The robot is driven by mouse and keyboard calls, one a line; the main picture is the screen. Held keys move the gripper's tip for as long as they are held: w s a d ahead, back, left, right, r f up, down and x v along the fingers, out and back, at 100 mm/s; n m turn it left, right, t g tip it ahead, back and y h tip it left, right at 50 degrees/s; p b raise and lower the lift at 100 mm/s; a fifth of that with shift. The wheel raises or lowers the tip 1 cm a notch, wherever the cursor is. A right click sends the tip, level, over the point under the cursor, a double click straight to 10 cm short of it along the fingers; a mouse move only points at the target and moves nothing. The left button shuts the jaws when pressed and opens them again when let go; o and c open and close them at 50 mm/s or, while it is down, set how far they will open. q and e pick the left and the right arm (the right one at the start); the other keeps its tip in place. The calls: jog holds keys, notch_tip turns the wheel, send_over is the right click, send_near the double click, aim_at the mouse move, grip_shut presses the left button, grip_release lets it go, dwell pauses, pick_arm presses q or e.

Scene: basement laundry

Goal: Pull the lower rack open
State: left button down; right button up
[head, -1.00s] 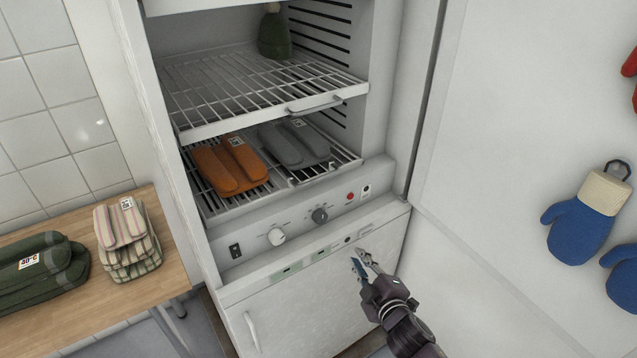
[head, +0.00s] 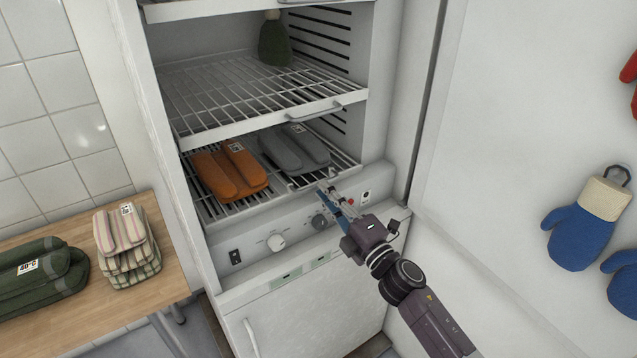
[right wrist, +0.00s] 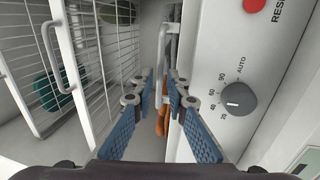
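The lower rack (head: 228,209) is a wire shelf inside the white cabinet, just above the control panel. Orange mitts (head: 229,170) and grey mitts (head: 294,149) lie on it. Its front handle (head: 306,180) is partly hidden by my gripper in the head view; in the right wrist view the handle (right wrist: 164,50) stands ahead of the fingertips, roughly in line with the gap. My right gripper (head: 328,190) is at the rack's front right; its fingers (right wrist: 161,78) are apart, with no grip on the handle visible. My left gripper is not in view.
The upper rack (head: 265,119) with its own handle sits above, holding a green item (head: 275,42). The control panel with a knob (right wrist: 238,99) is close to my right gripper. A wooden table (head: 140,291) stands left; blue mitts (head: 580,235) hang right.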

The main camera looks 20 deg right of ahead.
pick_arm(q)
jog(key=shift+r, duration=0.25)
pick_arm(e)
jog(key=shift+x, duration=1.8)
jog(key=shift+c, duration=0.4)
grip_shut()
